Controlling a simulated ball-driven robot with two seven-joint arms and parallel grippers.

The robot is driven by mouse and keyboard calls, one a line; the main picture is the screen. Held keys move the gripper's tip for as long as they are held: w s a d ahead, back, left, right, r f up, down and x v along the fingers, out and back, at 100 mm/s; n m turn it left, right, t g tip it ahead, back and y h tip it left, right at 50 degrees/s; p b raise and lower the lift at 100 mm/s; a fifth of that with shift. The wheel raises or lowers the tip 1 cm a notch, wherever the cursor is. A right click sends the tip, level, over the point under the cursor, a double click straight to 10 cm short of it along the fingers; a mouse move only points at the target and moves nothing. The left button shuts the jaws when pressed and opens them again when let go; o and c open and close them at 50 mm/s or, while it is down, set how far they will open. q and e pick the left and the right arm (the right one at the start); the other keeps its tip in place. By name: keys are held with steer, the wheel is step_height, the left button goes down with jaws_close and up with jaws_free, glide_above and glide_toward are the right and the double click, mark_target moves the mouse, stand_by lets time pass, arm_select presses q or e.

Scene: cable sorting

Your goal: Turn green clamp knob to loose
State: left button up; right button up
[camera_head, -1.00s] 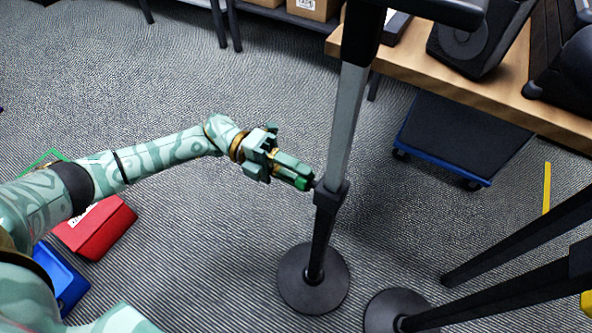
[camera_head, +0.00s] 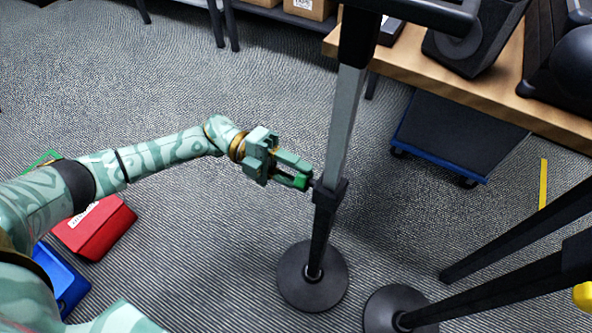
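The green clamp knob (camera_head: 301,182) sits on the left side of the black clamp collar (camera_head: 328,195) of an upright stand with a grey pole (camera_head: 343,125). My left gripper (camera_head: 294,171) reaches in from the left. Its fingers lie around the knob, one above and one below, and appear closed on it. The fingers hide part of the knob. My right gripper is not in view.
The stand's round black base (camera_head: 313,292) rests on the carpet beside a second round base (camera_head: 398,308). A wooden table (camera_head: 480,95) with black equipment is at upper right. A blue-edged dolly (camera_head: 455,135) is below it. Red (camera_head: 95,230) and blue (camera_head: 62,280) bins lie at left.

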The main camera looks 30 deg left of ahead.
arm_select(q)
steer(key=o, duration=0.4)
steer(key=shift+w+a, duration=0.1)
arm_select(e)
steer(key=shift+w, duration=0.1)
arm_select(q)
steer(key=a+b, duration=0.2)
steer(key=a, duration=1.4)
steer(key=shift+w+a, duration=0.15)
steer(key=shift+w, duration=0.15)
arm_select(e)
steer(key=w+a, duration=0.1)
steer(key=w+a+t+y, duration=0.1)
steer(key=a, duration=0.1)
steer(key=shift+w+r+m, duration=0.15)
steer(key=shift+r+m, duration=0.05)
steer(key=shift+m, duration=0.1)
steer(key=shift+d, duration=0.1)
